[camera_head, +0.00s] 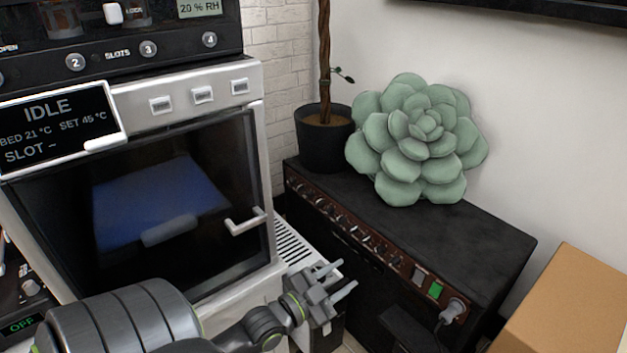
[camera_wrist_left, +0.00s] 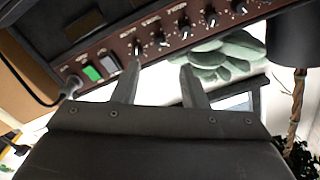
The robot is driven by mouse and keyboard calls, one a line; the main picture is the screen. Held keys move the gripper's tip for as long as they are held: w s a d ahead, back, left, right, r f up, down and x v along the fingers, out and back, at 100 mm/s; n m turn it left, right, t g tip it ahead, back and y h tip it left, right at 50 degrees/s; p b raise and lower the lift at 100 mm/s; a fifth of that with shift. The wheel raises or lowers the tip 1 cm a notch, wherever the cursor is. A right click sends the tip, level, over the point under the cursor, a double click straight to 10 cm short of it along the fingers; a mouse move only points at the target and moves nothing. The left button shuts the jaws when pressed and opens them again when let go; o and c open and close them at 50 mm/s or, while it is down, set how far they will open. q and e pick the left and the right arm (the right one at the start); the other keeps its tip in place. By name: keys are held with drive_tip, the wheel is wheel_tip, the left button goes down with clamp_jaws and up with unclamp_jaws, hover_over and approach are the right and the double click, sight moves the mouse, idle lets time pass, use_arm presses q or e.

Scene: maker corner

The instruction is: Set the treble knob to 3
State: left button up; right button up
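The black amplifier (camera_head: 480,237) has a brown control panel along its upper front edge, with a row of small knobs (camera_head: 345,222). In the left wrist view the panel (camera_wrist_left: 118,33) runs diagonally across the top, with several knobs (camera_wrist_left: 160,39) on it. The labels are too small to read, so I cannot tell which knob is treble or where it points. My left gripper (camera_head: 346,275) is open and empty in front of the amplifier, below the panel in the picture. Its spread fingers (camera_wrist_left: 161,67) also show in the left wrist view. My right gripper is not in view.
A green lit switch (camera_head: 435,290) and a plugged cable (camera_head: 453,309) are at the panel's right end. A succulent (camera_head: 418,140) and a potted plant (camera_head: 323,142) stand on the amplifier. A printer-like machine (camera_head: 258,120) is at left, a cardboard box (camera_head: 575,305) at right.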

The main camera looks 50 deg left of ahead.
use_arm(q)
drive_tip(key=s, duration=0.7)
drive_tip(key=shift+a, duration=0.25)
drive_tip(key=shift+s, duration=0.1)
